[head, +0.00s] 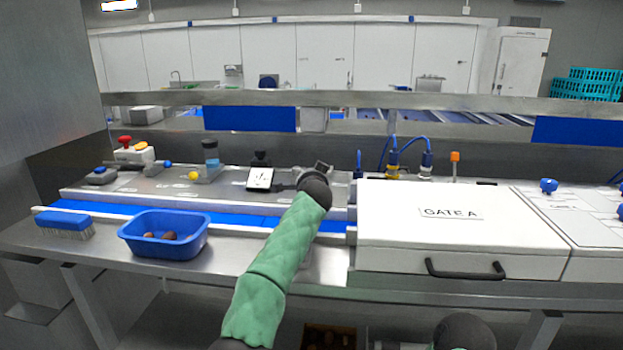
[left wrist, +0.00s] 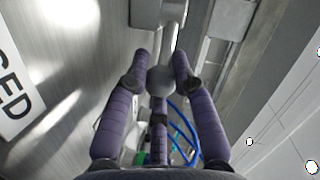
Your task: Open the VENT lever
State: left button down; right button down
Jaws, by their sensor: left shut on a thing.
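My left arm reaches up the middle of the head view to the back of the steel bench, and its dark wrist hides most of the gripper there. In the left wrist view my left gripper (left wrist: 160,64) has its purple fingers shut around a round grey knob (left wrist: 160,82). The knob is on the end of a pale grey lever arm (left wrist: 171,28) that runs toward the top of the picture. No VENT lettering is readable. My right gripper is not in view.
A white box marked GATE A (head: 390,238) stands right of my arm. A blue bin (head: 137,243) with brown dates and a blue brush (head: 62,220) sit at the left, in front of the blue belt (head: 245,220). A black device with a white label (head: 260,179) stands close left of my wrist.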

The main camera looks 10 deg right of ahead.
pick_arm(q)
jog(key=shift+w+d+n+y+p, duration=0.2)
jog(key=shift+n+y+p, duration=0.1)
jog(key=shift+y, duration=0.1)
jog(key=shift+d, duration=0.15)
jog(key=shift+f+n+y, duration=0.1)
jog(key=shift+n+y, duration=0.2)
jog(key=shift+y, duration=0.1)
jog(key=c, duration=1.3)
grip_release()
jog(key=shift+s+r, duration=0.3)
jog(key=shift+s, duration=0.25)
jog(key=shift+f+v, duration=0.2)
jog(key=shift+v, duration=5.2)
